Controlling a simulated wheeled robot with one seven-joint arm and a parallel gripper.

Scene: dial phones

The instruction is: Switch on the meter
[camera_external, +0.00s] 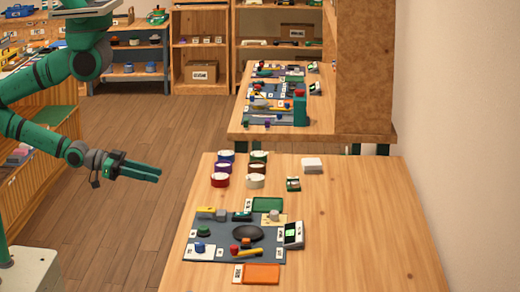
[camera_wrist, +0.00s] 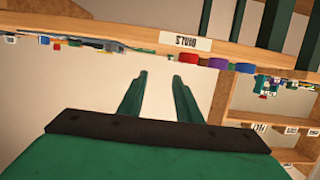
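A white device with a dark green screen (camera_external: 293,234) stands at the right edge of a dark grey mat (camera_external: 215,253) on the near table; it looks like the meter. Its switch is too small to make out. My gripper (camera_external: 157,174) is in the air left of the near table, pointing right, apart from everything on it. In the wrist view my gripper (camera_wrist: 161,76) shows two green fingers with an empty gap between them. I cannot pick out the meter in the wrist view.
The table's right side is clear. A wooden partition (camera_external: 365,70) rises behind.

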